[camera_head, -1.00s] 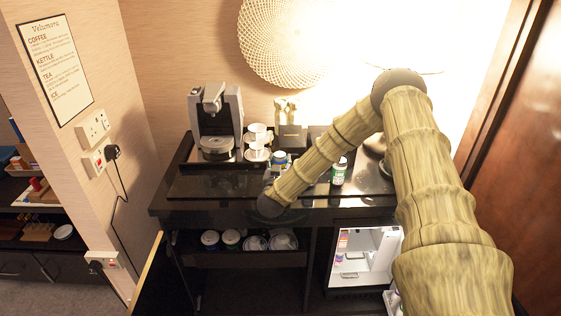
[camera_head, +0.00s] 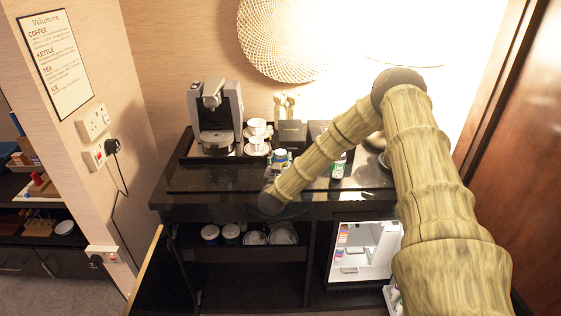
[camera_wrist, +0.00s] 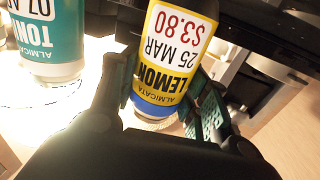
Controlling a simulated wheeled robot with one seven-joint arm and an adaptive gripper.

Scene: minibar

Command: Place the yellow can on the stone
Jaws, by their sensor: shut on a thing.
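The yellow can (camera_wrist: 172,62) has a blue band and a white label reading $3.80, and it fills the middle of the wrist view. My gripper (camera_wrist: 165,107) is shut on it, with a dark finger on each side. The can appears upside down in this view. In the head view my gripper is mostly hidden by my own arm. A blue-topped can (camera_head: 280,157) shows just beyond the arm's end there; I cannot tell surely whether it is the held one. I cannot pick out the stone for certain.
A teal can (camera_wrist: 50,45) stands close beside the held can in the wrist view. A green can (camera_head: 338,169) is partly behind my arm. A coffee machine (camera_head: 215,117) and white cups (camera_head: 256,137) stand at the back. An open minibar fridge (camera_head: 362,252) is below the dark counter (camera_head: 215,180).

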